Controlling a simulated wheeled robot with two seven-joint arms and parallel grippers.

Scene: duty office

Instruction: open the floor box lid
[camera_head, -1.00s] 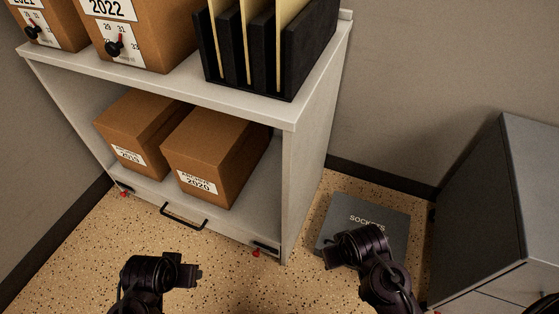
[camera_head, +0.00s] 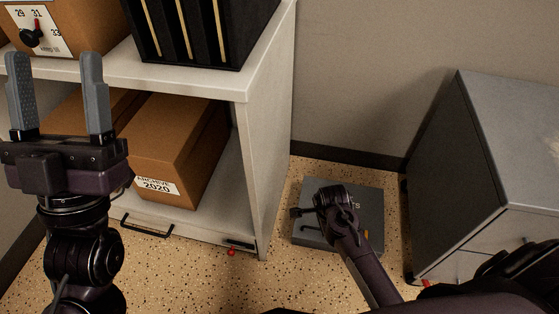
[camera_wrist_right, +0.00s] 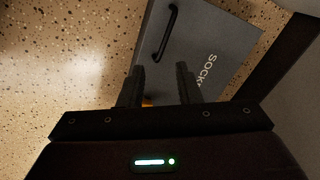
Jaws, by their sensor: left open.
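The floor box lid (camera_head: 371,222) is a flat grey square on the speckled floor, right of the shelf unit, and looks closed. My right arm covers part of it and its lettering. In the right wrist view the lid (camera_wrist_right: 222,48) shows "SOCK" lettering and a black bar handle (camera_wrist_right: 167,32). My right gripper (camera_wrist_right: 160,84) is open, its fingers apart at the lid's near side, with the handle ahead of them and not between them. My left gripper (camera_head: 58,95) is open and empty, raised with fingers up in front of the shelf unit at the left.
The pale shelf unit (camera_head: 268,130) holds boxes, including a brown box (camera_head: 190,150) marked 2020, and a black file holder. A grey cabinet (camera_head: 450,150) stands right of the lid. The wall is close behind. Open floor lies in front of the shelf.

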